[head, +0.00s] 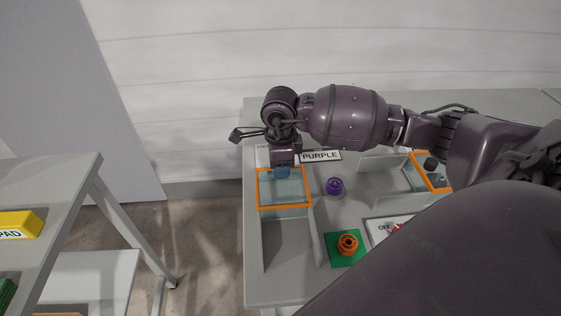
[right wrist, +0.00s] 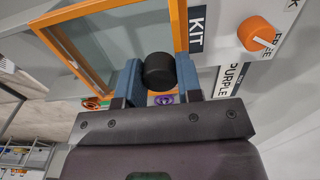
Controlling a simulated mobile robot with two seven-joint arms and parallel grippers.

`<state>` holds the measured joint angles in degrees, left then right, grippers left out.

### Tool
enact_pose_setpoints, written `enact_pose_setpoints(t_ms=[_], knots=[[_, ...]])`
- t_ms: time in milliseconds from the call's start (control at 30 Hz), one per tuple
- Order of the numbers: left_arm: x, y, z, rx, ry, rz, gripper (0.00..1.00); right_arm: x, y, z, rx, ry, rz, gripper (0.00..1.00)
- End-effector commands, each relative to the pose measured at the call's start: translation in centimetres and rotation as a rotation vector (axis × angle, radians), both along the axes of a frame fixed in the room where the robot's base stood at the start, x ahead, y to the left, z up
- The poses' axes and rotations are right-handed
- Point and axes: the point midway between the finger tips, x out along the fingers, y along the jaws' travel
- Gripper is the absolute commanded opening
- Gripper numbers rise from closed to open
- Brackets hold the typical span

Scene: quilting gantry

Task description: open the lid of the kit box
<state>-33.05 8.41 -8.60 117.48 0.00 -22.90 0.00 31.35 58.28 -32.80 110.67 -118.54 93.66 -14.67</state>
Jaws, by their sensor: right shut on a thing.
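The kit box lid (head: 284,208) is a clear pane in an orange frame at the left end of the table. Its frame (right wrist: 105,12) and pane fill the upper left of the right wrist view, beside a "KIT" label (right wrist: 197,35). My right gripper (head: 283,172) is over the lid's back edge. In the right wrist view its blue fingers (right wrist: 159,78) are shut on the black knob (right wrist: 160,71), one on each side. The lid looks about level over its compartment; I cannot tell whether it is slightly raised. My left gripper is out of view.
A purple knob (head: 335,186) and an orange knob on a green plate (head: 347,244) stand right of the lid. Another orange-framed lid (head: 418,158) is farther right, partly behind my arm. A "PURPLE" sign (head: 320,156) stands behind. A separate table (head: 62,190) is at left.

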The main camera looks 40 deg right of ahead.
Motion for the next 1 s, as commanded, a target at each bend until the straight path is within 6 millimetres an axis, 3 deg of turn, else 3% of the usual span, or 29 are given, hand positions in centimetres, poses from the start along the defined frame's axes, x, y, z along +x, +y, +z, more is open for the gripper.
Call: enact_pose_setpoints(t_ms=[200, 400, 833, 867, 1000], knots=[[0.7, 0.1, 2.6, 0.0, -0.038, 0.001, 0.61, -5.0, 3.1, 0.6, 0.002, -0.004, 0.007, 0.0], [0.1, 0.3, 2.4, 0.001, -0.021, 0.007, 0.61, -8.7, 5.4, 0.3, 0.002, 0.0, 0.005, 0.0], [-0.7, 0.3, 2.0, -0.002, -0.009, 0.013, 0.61, -9.7, 5.9, 0.1, 0.001, 0.0, 0.0, 0.0], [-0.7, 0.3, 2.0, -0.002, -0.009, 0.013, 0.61, -9.6, 5.9, 0.1, 0.001, 0.0, 0.0, 0.38], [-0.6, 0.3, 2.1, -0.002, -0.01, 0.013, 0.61, -9.6, 5.9, 0.0, 0.001, 0.0, 0.0, 0.59]])
